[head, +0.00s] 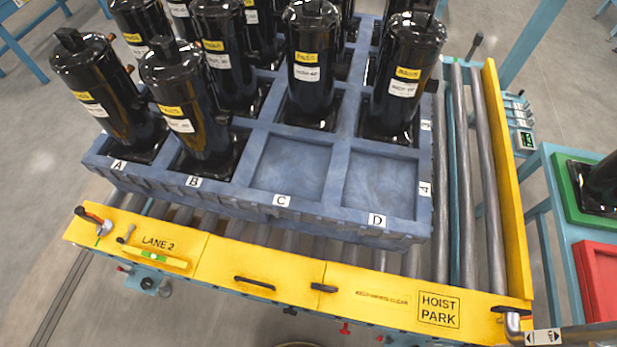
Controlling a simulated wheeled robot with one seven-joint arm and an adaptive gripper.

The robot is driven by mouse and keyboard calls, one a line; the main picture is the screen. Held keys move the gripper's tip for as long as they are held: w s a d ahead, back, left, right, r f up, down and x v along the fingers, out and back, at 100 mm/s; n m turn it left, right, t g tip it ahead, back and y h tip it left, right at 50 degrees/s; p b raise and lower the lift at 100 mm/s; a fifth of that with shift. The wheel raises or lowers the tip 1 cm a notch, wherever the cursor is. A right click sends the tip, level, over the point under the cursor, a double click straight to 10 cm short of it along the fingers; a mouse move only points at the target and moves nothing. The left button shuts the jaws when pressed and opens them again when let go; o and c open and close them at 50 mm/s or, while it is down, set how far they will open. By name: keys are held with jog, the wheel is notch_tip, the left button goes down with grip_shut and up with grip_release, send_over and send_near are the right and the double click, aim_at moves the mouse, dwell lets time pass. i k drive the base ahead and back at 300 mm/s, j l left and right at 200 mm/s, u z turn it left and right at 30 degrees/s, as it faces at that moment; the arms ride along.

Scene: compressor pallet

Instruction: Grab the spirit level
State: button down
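The spirit level (172,262) looks like a short yellow bar with a bright green vial. It lies on the yellow front rail (225,262) near its left end, just below the "LANE 2" lettering. Its yellow body blends with the rail, so its exact ends are hard to tell. My gripper is not in view, and nothing is seen touching the level.
A grey lever (126,235) and an orange-handled tool (90,217) are close left of the level. Behind the rail, a blue pallet (150,185) holds several black compressors (185,110); cells C and D are empty. A red tray (600,280) is at right.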

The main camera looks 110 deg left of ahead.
aim_at(159, 258)
jog(key=u, duration=5.2)
jog(key=i+j+z, duration=0.25)
jog(key=j+z, duration=0.2)
jog(key=j, duration=0.25)
jog(key=i+j+z, duration=0.1)
jog(key=j+z, duration=0.15)
jog(key=j, duration=0.15)
